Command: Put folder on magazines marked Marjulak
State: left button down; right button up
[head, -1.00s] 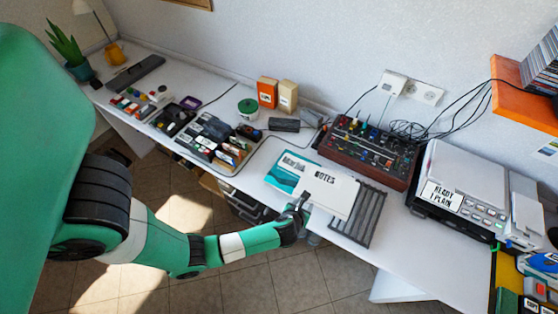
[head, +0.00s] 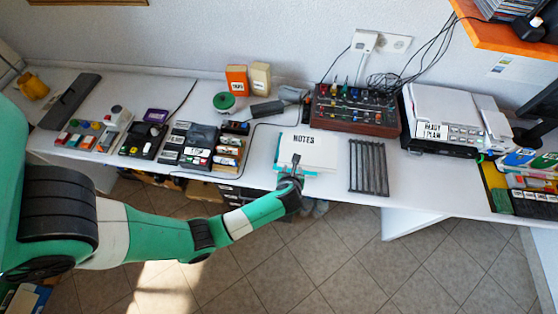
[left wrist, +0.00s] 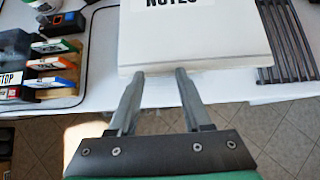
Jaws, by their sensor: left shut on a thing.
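The folder (head: 312,155) is white and marked NOTES. It lies at the front of the desk, largely over the teal magazines (head: 278,152). Only thin teal edges of the magazines show in the head view, and their label is hidden. My left gripper (head: 292,178) is shut on the folder's front edge. In the left wrist view, its two fingers (left wrist: 160,74) reach the near edge of the folder (left wrist: 195,40). Whether the folder rests on the magazines or hovers just above them, I cannot tell. My right gripper is not in view.
A dark slatted rack (head: 369,168) lies right of the folder. A red-brown mixer (head: 350,110) stands behind, with a printer (head: 445,118) further right. Small boxes and cartridges (head: 228,152) lie to the left. Bare desk shows between the rack and printer.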

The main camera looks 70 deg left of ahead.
aim_at(279, 165)
pick_arm(q)
jog(key=s+a+f, duration=0.1)
jog(key=s+a, duration=0.1)
jog(key=a, duration=0.1)
jog(key=s+a+f, duration=0.1)
jog(key=shift+s+a+f+b, duration=0.1)
jog(key=shift+a+f+b, duration=0.2)
jog(key=shift+a, duration=0.05)
jog(key=s+a+f+b, duration=0.1)
jog(key=f, duration=0.2)
jog(key=s+a+f+b, duration=0.1)
jog(key=a+f+b, duration=0.1)
jog(key=f, duration=0.1)
jog(key=s+a+f+b, duration=0.1)
jog(key=f, duration=0.2)
jog(key=shift+a+f+b, duration=0.2)
jog(key=shift+a+b, duration=0.15)
jog(key=shift+b, duration=0.05)
jog(key=shift+r, duration=0.15)
jog(key=shift+c, duration=1.7)
grip_release()
